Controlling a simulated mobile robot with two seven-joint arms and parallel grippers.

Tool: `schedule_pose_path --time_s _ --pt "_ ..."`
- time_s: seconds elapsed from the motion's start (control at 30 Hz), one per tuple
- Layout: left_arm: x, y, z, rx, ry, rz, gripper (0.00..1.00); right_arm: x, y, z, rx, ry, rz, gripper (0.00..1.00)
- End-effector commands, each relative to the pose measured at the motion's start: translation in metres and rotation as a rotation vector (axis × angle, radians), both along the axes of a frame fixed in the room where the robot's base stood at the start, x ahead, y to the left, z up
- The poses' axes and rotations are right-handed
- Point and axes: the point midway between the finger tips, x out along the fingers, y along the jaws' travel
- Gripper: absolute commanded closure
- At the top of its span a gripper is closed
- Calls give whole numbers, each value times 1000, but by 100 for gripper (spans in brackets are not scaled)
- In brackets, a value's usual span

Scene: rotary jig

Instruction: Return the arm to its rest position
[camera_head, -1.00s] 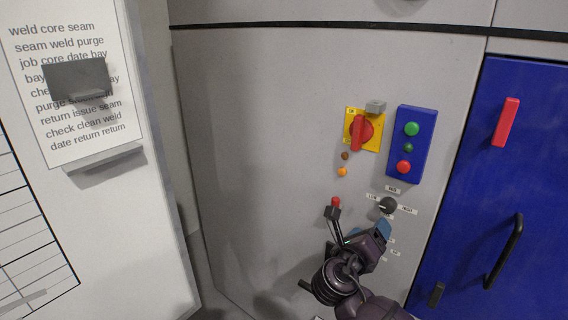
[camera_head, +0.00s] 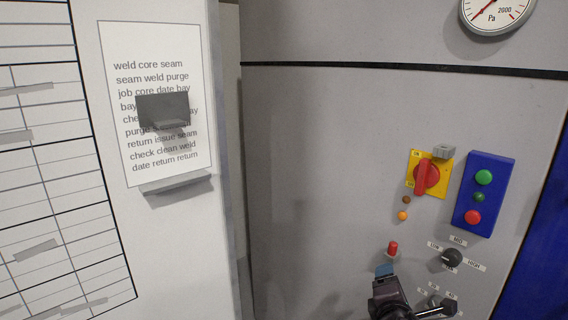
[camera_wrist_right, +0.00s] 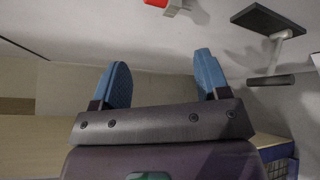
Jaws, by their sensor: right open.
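My right gripper (camera_head: 385,271) shows at the bottom of the head view, in front of the grey panel, with its blue fingertips just below a red-tipped switch (camera_head: 393,247). In the right wrist view, the right gripper (camera_wrist_right: 163,76) has its two blue fingers spread apart with nothing between them. A black rotary knob (camera_head: 452,258) with LOW, MED and HIGH labels is to the gripper's upper right. A second dark knob (camera_head: 435,300) is partly covered by the gripper. My left gripper is in neither view.
A red rotary handle on a yellow plate (camera_head: 415,187) and a blue button box (camera_head: 461,217) are on the panel above. A gauge (camera_head: 496,14) is at top right. A whiteboard with a text sheet (camera_head: 117,57) and a dark holder (camera_head: 150,110) stands at left. The panel's middle is bare.

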Motion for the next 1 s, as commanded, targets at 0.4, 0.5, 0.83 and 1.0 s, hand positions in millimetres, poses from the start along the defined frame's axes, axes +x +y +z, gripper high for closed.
schedule_pose_path --time_s 0.4,0.5,0.83,1.0 --pt "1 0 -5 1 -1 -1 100 -48 13 -73 1107 -75 30 31" --pt "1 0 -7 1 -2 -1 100 -74 10 -99 1409 -75 -21 31" --pt "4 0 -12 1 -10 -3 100 -194 -27 -195 1872 -57 -329 31" --pt "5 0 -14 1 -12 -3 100 -243 -40 -229 1858 -33 -451 31"
